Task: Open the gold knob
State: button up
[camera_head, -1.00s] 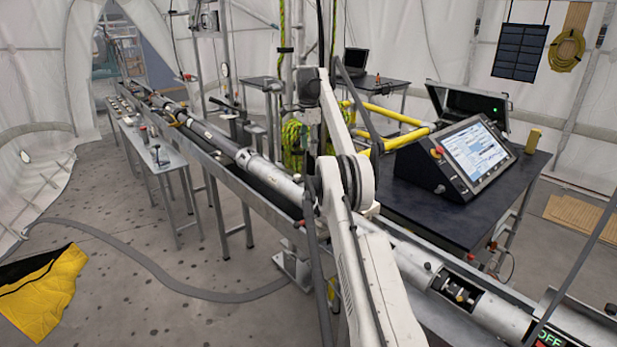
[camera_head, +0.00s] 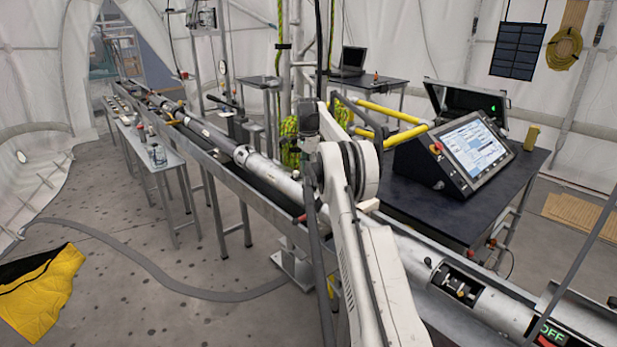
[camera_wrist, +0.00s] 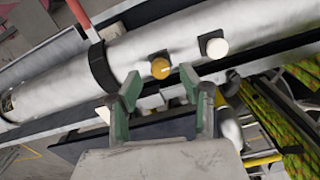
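The gold knob (camera_wrist: 161,68) shows in the wrist view, a small round knob on the side of a long white tube (camera_wrist: 185,30). My gripper (camera_wrist: 160,79) is open, with its two greenish-grey fingertips to the left and right of the knob, just below it in the picture. Nothing is visibly held between them; whether they touch the knob I cannot tell. In the head view my arm hides part of the tube (camera_head: 262,168), and I cannot make out the gold knob or my gripper there.
A pale knob (camera_wrist: 217,47) sits just right of the gold one, and a black band (camera_wrist: 103,66) circles the tube to the left. In the head view a control console (camera_head: 465,155) stands on a dark table (camera_head: 430,205) right of my arm. A hose (camera_head: 150,270) lies on the floor.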

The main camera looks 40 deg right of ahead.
aim_at(309, 181)
jog(key=shift+f, duration=1.25)
jog(key=shift+c, duration=0.3)
grip_shut()
